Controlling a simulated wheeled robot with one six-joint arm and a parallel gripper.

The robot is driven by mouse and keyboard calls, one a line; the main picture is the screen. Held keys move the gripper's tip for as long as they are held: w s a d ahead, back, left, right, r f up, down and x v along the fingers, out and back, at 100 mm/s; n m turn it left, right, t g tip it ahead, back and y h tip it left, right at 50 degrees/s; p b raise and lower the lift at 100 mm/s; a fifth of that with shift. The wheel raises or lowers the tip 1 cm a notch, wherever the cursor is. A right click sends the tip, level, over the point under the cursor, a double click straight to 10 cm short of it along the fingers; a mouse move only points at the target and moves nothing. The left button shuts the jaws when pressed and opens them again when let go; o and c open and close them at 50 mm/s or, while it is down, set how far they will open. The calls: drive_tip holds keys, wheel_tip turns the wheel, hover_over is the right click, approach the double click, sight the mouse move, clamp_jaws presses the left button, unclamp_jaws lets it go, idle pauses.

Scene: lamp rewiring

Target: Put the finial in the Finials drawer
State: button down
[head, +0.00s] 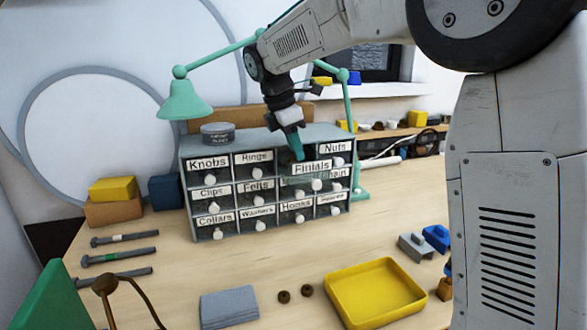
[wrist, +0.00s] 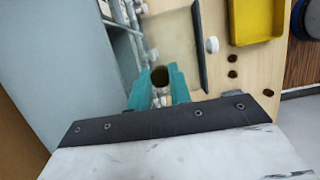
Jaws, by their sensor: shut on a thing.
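The Finials drawer (head: 311,170) is pulled out of the grey drawer cabinet (head: 240,143), in its top row. In the wrist view its front panel (wrist: 199,45) and white knob stand out from the cabinet. My gripper (head: 298,155) points down at the open drawer, behind its labelled front. In the wrist view my teal fingers (wrist: 158,88) are closed on a small dark brown finial (wrist: 160,76), over the drawer opening. In the head view the drawer front and fingers mostly hide the finial. I cannot tell how far it is above the drawer floor.
A round tin (head: 217,133) stands on the cabinet top, and a green lamp (head: 186,100) rises behind it. A yellow tray (head: 375,293), small brown round pieces (head: 284,297) and a grey cloth (head: 229,307) lie in front. Bench between cabinet and tray is clear.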

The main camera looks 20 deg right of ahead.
drive_tip(key=shift+f, duration=2.45)
drive_tip(key=shift+f, duration=0.1)
drive_tip(key=c, duration=1.3)
unclamp_jaws()
drive_tip(key=v, duration=1.2)
drive_tip(key=s+d+f+m+y, duration=0.1)
drive_tip(key=s+d+m, duration=0.25)
drive_tip(key=s, duration=0.55)
drive_tip(key=s+d+f+m+y, duration=0.1)
drive_tip(key=s+d+m, duration=0.1)
drive_tip(key=s+m, duration=0.5)
drive_tip(key=s+f+m, duration=0.2)
drive_tip(key=s+f, duration=0.2)
drive_tip(key=s, duration=0.2)
drive_tip(key=s+f+m+t+y, duration=0.1)
drive_tip(key=s+f+m, duration=0.2)
drive_tip(key=s, duration=0.4)
drive_tip(key=s+d+f+m, duration=0.1)
drive_tip(key=s+f+m, duration=0.1)
drive_tip(key=s+f, duration=0.3)
drive_tip(key=shift+s+f+t, duration=0.15)
drive_tip(key=shift+s, duration=0.45)
drive_tip(key=shift+s+f+t, duration=0.15)
drive_tip(key=shift+s, duration=0.4)
